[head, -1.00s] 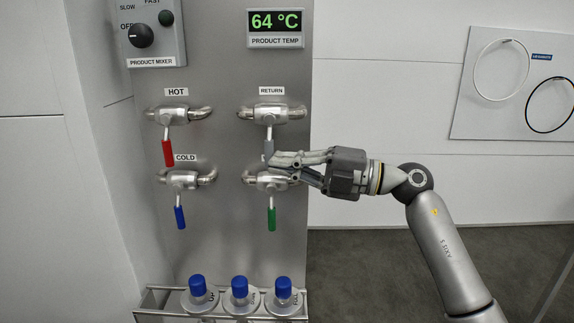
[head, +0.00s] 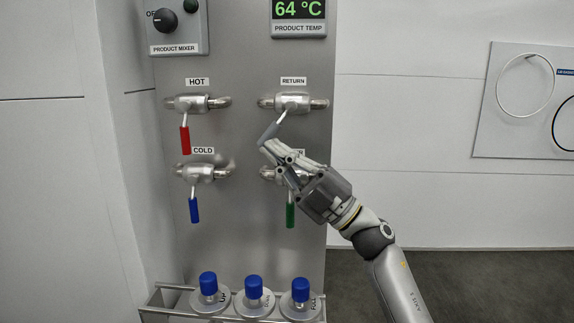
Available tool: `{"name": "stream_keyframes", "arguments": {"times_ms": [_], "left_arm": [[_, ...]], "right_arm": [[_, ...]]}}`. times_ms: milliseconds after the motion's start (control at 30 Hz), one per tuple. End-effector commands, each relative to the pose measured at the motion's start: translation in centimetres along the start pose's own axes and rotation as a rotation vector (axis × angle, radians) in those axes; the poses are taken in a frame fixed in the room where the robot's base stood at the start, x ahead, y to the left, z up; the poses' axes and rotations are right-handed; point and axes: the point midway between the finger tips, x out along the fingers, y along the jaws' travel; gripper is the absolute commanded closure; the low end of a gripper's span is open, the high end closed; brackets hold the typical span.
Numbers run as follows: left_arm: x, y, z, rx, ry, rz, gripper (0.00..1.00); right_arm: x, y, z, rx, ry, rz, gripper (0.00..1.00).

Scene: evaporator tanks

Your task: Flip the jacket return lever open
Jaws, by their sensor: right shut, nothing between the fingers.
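The jacket return valve (head: 293,104) sits under the RETURN label at the upper right of the steel panel. Its lever (head: 269,132) has a grey grip and slants down to the left from the valve. My right gripper (head: 270,152) is shut and empty, reaching up from the lower right. Its fingertips are right by the lower end of the grey grip, touching it or very close; I cannot tell which. The gripper partly covers the valve below and its label. My left gripper is not in view.
The red HOT lever (head: 185,140), blue COLD lever (head: 195,210) and green lever (head: 290,215) hang down nearby. A rack (head: 165,312) with blue-capped bottles (head: 254,287) stands below.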

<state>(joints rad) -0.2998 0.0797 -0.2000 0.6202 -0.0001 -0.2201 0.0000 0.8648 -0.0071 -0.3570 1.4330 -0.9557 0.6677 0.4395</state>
Motion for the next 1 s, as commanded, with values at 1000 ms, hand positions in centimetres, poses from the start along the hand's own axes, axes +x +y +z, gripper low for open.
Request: {"name": "stream_keyframes", "arguments": {"times_ms": [1000], "left_arm": [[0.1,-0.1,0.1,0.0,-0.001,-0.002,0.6]], "right_arm": [[-0.6,-0.2,-0.1,-0.005,-0.001,-0.008,1.0]]}}
